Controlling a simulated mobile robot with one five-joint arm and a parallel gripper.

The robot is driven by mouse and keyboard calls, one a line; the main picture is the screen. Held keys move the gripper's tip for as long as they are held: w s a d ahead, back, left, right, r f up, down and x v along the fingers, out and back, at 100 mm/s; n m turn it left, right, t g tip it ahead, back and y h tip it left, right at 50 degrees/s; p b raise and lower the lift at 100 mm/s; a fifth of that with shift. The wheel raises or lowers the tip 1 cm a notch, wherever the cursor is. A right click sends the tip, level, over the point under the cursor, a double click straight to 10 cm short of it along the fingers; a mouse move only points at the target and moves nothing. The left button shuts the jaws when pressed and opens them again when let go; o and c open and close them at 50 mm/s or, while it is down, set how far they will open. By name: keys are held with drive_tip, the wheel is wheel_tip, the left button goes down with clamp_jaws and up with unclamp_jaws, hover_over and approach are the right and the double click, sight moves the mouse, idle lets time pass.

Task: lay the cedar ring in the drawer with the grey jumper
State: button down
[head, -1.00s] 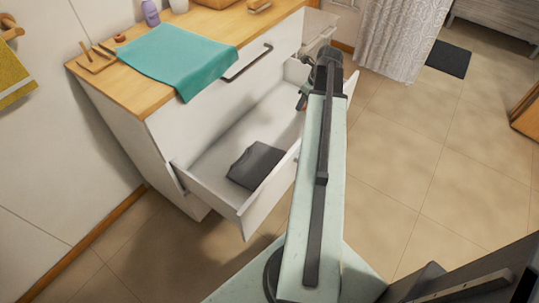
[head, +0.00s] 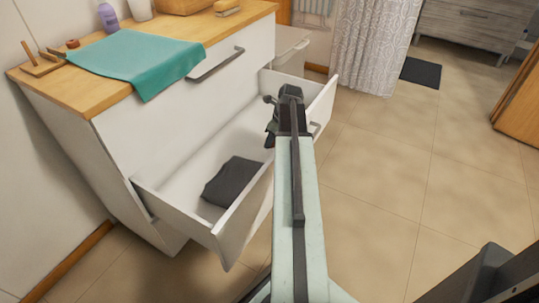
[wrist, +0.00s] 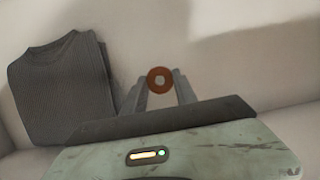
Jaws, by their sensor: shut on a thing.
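The grey jumper (head: 232,182) lies folded on the floor of the open drawer (head: 183,186), and in the wrist view the jumper (wrist: 62,88) is at the left. My gripper (head: 270,128) is over the drawer's right part, to the right of the jumper. In the wrist view my gripper (wrist: 160,88) is shut on the cedar ring (wrist: 150,80), a small reddish-brown ring with a hole, at the fingertips. The pale drawer floor shows behind it. The ring cannot be made out in the head view. I cannot tell its height above the floor.
A teal cloth (head: 138,62) hangs over the wooden cart top (head: 85,95). A purple bottle (head: 109,18) and a brush (head: 228,7) stand on top. The tiled floor at right is clear.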

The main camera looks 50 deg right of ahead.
sight(271, 153)
drive_tip(key=shift+f, duration=0.1)
wheel_tip(271, 153, down, 4)
drive_tip(key=b, duration=0.3)
drive_tip(key=shift+b, duration=0.35)
drive_tip(key=shift+r, duration=0.25)
drive_tip(key=shift+f, duration=0.25)
drive_tip(key=c, duration=1)
unclamp_jaws()
drive_tip(key=shift+r, duration=0.1)
drive_tip(key=shift+o, duration=0.2)
drive_tip(key=a+p+v, duration=0.1)
drive_tip(key=p+v, duration=1.1)
drive_tip(key=shift+d+r, duration=0.2)
drive_tip(key=shift+d, duration=0.3)
